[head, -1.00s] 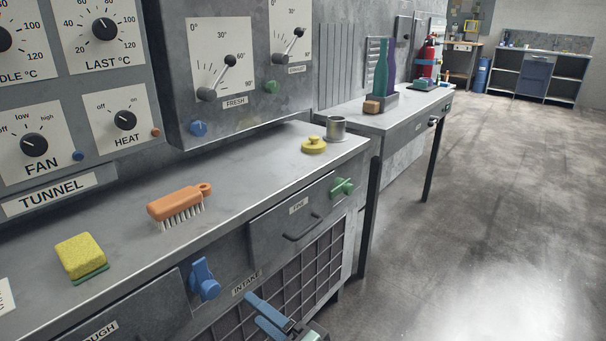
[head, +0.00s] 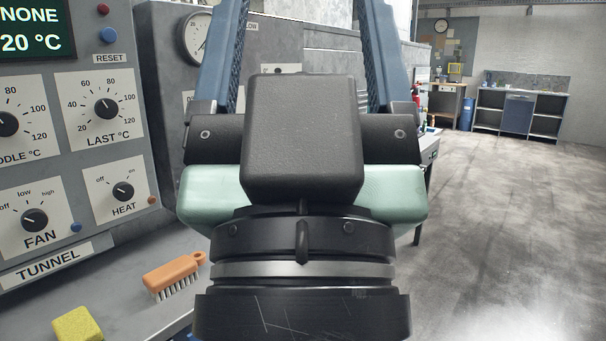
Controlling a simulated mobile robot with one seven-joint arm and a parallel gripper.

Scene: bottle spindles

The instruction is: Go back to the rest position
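My gripper (head: 304,12) stands large and close in the middle of the head view, pointing up and away. Its two blue fingers are wide apart with nothing between them, so it is open and empty. The fingertips run out of the top of the picture. Its black and pale green body hides much of the middle of the scene.
The control panel (head: 88,150) with knobs and labels is at left. An orange brush (head: 173,272) and a yellow sponge (head: 77,325) lie on the counter below it. A gauge (head: 198,38) is partly hidden behind my gripper. The floor (head: 510,220) at right is clear.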

